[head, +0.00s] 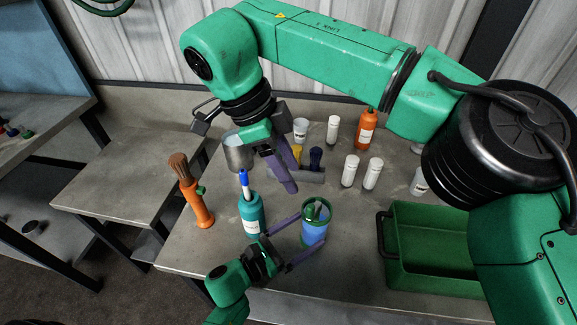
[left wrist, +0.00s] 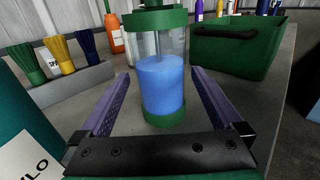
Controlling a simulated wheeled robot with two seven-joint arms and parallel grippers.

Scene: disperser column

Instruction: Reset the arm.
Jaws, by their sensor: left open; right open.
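My left gripper (head: 308,230) is low in the head view, open, with its purple fingers on either side of a clear cylinder (head: 314,232) with green ends and blue contents. In the left wrist view the cylinder (left wrist: 162,90) stands upright between the spread fingers (left wrist: 161,76), with a visible gap on each side. My right gripper (head: 292,178) hangs above the back of the table, pointing down. It is open, and nothing shows held in it. My right arm (head: 330,42) crosses the top and right of the head view.
A teal bottle with a blue top (head: 251,213) stands left of the cylinder. An orange brush holder (head: 196,203) is further left. A green bin (head: 433,236) stands right. White bottles (head: 350,170), an orange bottle (head: 366,128) and a brush rack (left wrist: 70,85) are at the back.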

